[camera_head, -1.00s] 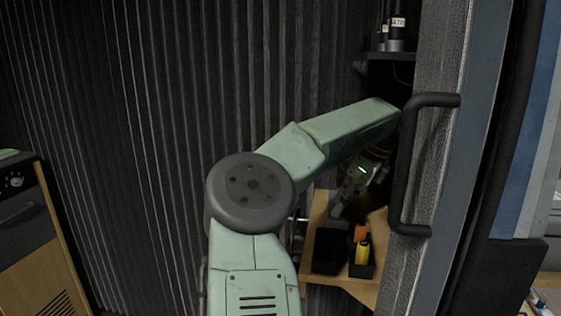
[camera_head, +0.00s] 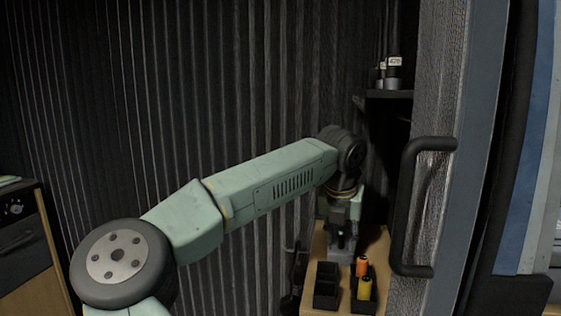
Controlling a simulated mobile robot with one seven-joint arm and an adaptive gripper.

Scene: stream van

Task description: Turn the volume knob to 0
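A small round knob (camera_head: 15,207) with light marks around it sits on a dark panel at the left edge. I cannot tell whether it is the volume knob, and its setting is too small to read. My gripper (camera_head: 341,243) hangs from the wrist over the back of a small wooden shelf (camera_head: 312,306) at right of centre, far from that knob. Its fingers are dark and small, and I cannot tell if they hold anything.
Two black bins (camera_head: 327,292) stand on the shelf, the right one holding an orange (camera_head: 361,266) and a yellow item (camera_head: 364,288). A grey door edge with a black handle (camera_head: 403,205) stands right. Ribbed wall fills the back.

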